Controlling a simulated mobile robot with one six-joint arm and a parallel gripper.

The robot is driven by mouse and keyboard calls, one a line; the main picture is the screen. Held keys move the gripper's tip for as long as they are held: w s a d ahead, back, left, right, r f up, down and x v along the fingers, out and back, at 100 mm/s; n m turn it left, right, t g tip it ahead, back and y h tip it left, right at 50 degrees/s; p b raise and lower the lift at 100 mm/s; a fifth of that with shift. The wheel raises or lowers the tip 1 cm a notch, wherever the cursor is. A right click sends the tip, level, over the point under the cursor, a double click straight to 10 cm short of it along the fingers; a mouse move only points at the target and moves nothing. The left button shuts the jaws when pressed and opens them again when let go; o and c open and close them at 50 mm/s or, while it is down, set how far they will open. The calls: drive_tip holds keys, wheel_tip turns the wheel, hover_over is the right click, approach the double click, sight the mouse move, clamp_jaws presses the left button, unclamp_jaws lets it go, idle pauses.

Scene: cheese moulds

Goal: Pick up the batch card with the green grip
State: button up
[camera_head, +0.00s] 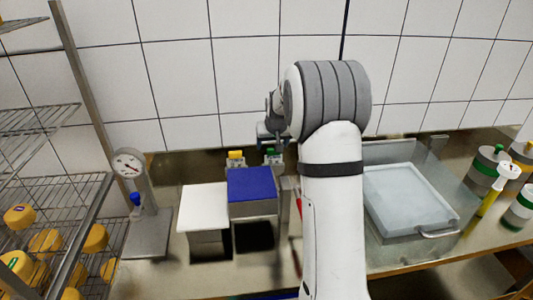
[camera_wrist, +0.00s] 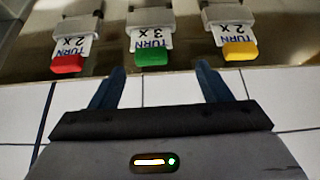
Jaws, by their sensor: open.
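The batch card with the green grip (camera_wrist: 151,55) stands in a grey holder in the middle of the wrist view, its printed face reading "TURN 3 x". In the head view its green grip (camera_head: 271,151) shows just below my gripper (camera_head: 270,135). In the wrist view my gripper (camera_wrist: 160,82) is open and empty, with its two blue fingers apart on either side of the green grip's line, short of it. A red-grip card (camera_wrist: 69,64) and a yellow-grip card (camera_wrist: 239,50) stand in holders to either side, both reading "TURN 2 x".
A blue-topped mould (camera_head: 251,183) and a white-topped block (camera_head: 203,207) stand in front of the cards. A dial gauge (camera_head: 128,166) is left, a clear tray with a handle (camera_head: 405,200) right. The tiled wall is close behind.

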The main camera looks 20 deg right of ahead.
sight(273, 161)
drive_tip(key=p+x, duration=0.1)
drive_tip(key=x, duration=0.2)
drive_tip(key=w+d+x, duration=0.1)
drive_tip(key=x, duration=0.3)
drive_tip(key=r+p+x, duration=0.1)
drive_tip(key=x, duration=0.3)
drive_tip(key=shift+w+d+p, duration=0.1)
drive_tip(key=shift+d+p, duration=0.25)
drive_tip(key=c, duration=1.1)
